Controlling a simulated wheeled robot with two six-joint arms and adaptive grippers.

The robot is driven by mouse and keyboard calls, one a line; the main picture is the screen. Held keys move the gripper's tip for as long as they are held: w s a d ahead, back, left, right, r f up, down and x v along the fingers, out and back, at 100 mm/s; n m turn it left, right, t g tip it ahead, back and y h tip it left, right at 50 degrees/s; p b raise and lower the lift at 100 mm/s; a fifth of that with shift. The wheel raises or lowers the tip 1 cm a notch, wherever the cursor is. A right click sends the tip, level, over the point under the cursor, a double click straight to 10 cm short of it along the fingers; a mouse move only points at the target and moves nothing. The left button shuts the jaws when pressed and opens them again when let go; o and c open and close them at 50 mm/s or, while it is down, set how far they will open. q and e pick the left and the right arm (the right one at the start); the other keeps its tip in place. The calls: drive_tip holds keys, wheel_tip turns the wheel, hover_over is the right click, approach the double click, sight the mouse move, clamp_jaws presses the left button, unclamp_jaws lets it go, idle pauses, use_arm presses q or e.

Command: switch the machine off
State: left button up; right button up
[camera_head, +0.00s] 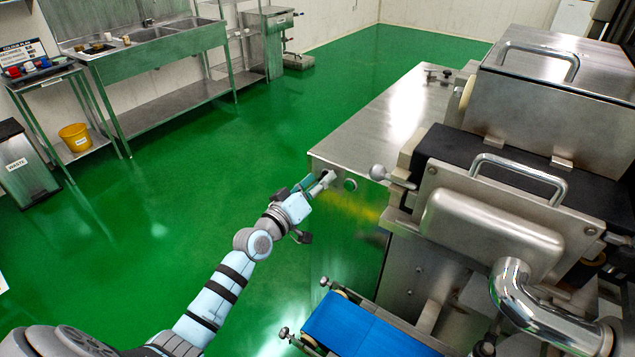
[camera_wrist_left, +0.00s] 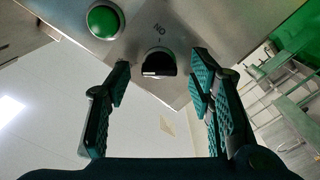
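The encrusting machine (camera_head: 500,150) stands on the right in the head view. In the left wrist view its metal panel carries a black rotary knob (camera_wrist_left: 158,63) with an "ON" mark beside it and a round green button (camera_wrist_left: 103,20). My left gripper (camera_head: 323,182) reaches the end face of the machine's metal cabinet (camera_head: 385,130). In the left wrist view the left gripper (camera_wrist_left: 160,78) is open, one finger on each side of the knob in the picture. Whether the fingers touch it I cannot tell. The right gripper is not in view.
A blue conveyor belt (camera_head: 355,325) juts out below the cabinet. A ball-ended lever (camera_head: 378,172) sticks out right of my left gripper. A sink bench (camera_head: 160,50), a yellow bucket (camera_head: 75,137) and a waste bin (camera_head: 25,165) stand far left. Green floor between is clear.

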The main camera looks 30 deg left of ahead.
use_arm(q)
drive_tip(key=s+a, duration=0.1)
drive_tip(key=s, duration=0.6)
drive_tip(key=shift+s, duration=0.2)
